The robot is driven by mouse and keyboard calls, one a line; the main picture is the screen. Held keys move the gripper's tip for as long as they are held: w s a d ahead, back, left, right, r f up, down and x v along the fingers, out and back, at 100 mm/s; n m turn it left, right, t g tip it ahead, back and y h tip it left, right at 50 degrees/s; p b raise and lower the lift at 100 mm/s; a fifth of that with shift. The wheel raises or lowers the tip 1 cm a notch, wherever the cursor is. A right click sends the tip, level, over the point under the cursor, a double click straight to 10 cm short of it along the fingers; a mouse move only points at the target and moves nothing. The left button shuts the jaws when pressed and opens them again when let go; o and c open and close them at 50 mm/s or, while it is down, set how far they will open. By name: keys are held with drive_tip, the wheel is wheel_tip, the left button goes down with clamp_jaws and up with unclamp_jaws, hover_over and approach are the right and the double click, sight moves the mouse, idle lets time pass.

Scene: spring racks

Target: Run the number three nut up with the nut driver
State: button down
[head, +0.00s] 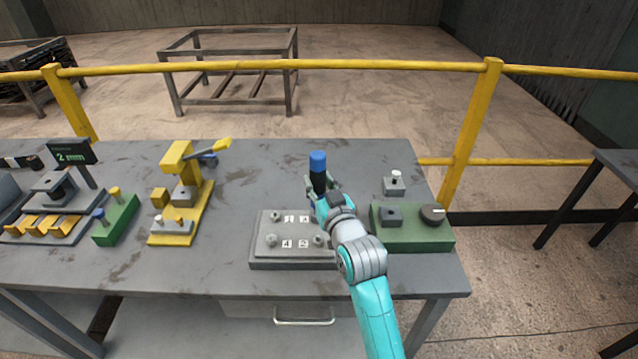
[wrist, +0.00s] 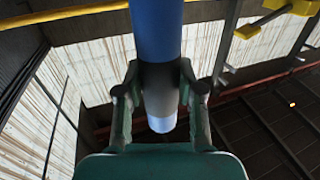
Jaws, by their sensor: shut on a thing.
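My gripper (head: 320,192) is shut on the nut driver (head: 318,161), which has a blue top and a black middle and stands roughly upright. In the wrist view the driver (wrist: 156,30) runs between the two fingers (wrist: 160,92), ending in a pale tip. A grey nut plate (head: 259,253) lies below and left of my gripper. It has nuts near its corners, at upper left (head: 274,215), lower left (head: 271,241) and lower right (head: 318,240). White number labels sit between them, too small to read surely. My gripper hides the plate's upper right corner and the driver's lower end.
A green box with a black dial (head: 433,214) stands right of the plate, with a small grey block (head: 394,186) behind it. A yellow press (head: 183,185), a green holder (head: 115,220) and a gauge display (head: 72,153) stand left. The tabletop (head: 235,180) between press and plate is clear.

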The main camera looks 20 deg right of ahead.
sight(320, 161)
drive_tip(key=shift+r, duration=3.5)
